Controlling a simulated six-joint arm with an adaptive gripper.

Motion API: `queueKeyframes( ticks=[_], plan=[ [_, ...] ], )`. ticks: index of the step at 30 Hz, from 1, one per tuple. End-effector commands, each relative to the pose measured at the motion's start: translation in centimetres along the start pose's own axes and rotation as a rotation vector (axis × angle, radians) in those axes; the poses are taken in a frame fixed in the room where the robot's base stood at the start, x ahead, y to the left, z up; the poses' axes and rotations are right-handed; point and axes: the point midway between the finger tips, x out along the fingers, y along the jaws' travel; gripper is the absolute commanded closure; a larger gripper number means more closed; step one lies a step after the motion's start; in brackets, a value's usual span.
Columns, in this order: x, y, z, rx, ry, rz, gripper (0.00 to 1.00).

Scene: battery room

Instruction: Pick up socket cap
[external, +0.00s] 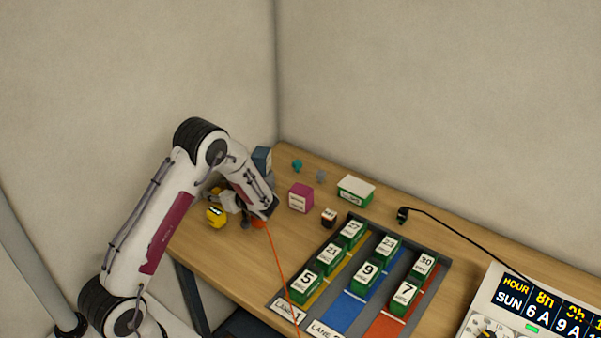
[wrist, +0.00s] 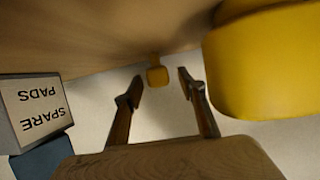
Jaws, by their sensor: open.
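A small yellow piece (wrist: 157,76), which I take to be the socket cap, shows in the wrist view just beyond the fingertips, near the wooden table surface. I cannot be sure of its name. My gripper (wrist: 160,82) is open, one finger on each side of the line to this piece, with nothing held. In the external view my gripper (external: 228,202) is low over the table's left end, beside a yellow object (external: 215,216). My arm and gripper partly hide that area.
A large yellow body (wrist: 262,65) is close to the right finger. A "SPARE PADS" box (wrist: 40,110) stands at left. A magenta box (external: 300,197), a green-and-white box (external: 356,190), a teal piece (external: 297,165) and the numbered lane tray (external: 274,303) lie further right.

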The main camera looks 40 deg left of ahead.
Motion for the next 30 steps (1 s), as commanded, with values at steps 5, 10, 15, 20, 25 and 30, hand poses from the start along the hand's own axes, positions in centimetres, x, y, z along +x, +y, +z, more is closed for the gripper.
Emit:
queueKeyframes(
  ticks=[5, 10, 15, 20, 25, 30],
  plan=[
    [-0.02, 0.01, -0.01, 0.000, 0.000, 0.000, 0.60],
    [-0.03, 0.01, -0.01, -0.001, 0.000, 0.000, 0.60],
    [-0.04, 0.01, -0.02, -0.001, 0.000, 0.000, 0.83],
    [-0.04, 0.01, -0.02, -0.001, 0.000, 0.000, 0.93],
    [-0.04, 0.01, -0.03, -0.001, 0.000, 0.000, 0.93],
    [-0.12, 0.02, -0.22, -0.002, 0.000, 0.000, 0.93]
  ],
)
